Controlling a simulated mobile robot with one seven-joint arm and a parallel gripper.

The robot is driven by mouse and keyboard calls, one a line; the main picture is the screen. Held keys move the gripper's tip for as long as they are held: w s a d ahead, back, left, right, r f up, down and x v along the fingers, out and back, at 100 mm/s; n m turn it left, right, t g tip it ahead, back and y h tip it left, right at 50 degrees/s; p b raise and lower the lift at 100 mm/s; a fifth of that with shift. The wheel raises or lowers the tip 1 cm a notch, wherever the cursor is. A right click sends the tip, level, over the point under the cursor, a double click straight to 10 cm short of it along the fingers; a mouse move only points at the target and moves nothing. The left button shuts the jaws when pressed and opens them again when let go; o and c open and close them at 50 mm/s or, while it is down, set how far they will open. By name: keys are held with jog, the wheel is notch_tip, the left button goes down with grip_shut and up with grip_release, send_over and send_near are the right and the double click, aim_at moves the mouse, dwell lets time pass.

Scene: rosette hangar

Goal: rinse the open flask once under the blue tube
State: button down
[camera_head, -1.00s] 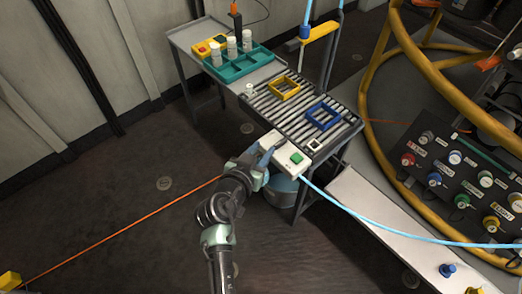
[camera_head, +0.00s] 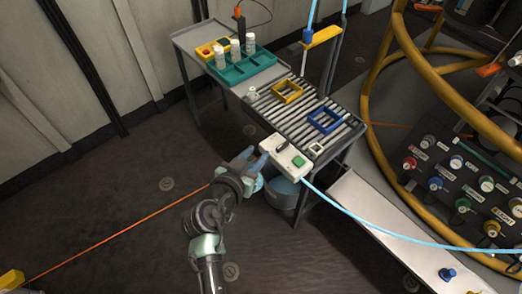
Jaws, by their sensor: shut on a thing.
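A small white open-looking flask (camera_head: 251,93) stands at the left end of the roller rack (camera_head: 289,118). The blue tube (camera_head: 311,12) hangs above the rack's far side, with a dark blue end (camera_head: 307,36) beside a yellow arm. My gripper (camera_head: 257,160) is just left of a white box (camera_head: 290,163) on the near edge of the rack. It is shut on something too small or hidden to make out.
Several white bottles (camera_head: 235,49) stand in a green tray (camera_head: 240,71) on a side table. Yellow (camera_head: 287,91) and blue (camera_head: 322,120) square frames lie on the rollers. A blue drum (camera_head: 284,191) is under the rack. A light blue hose (camera_head: 365,226) runs right.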

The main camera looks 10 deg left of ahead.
jog(key=s+a+b, duration=0.1)
jog(key=s+a, duration=0.3)
jog(key=s, duration=0.1)
jog(key=shift+s+a, duration=0.25)
jog(key=shift+s, duration=0.1)
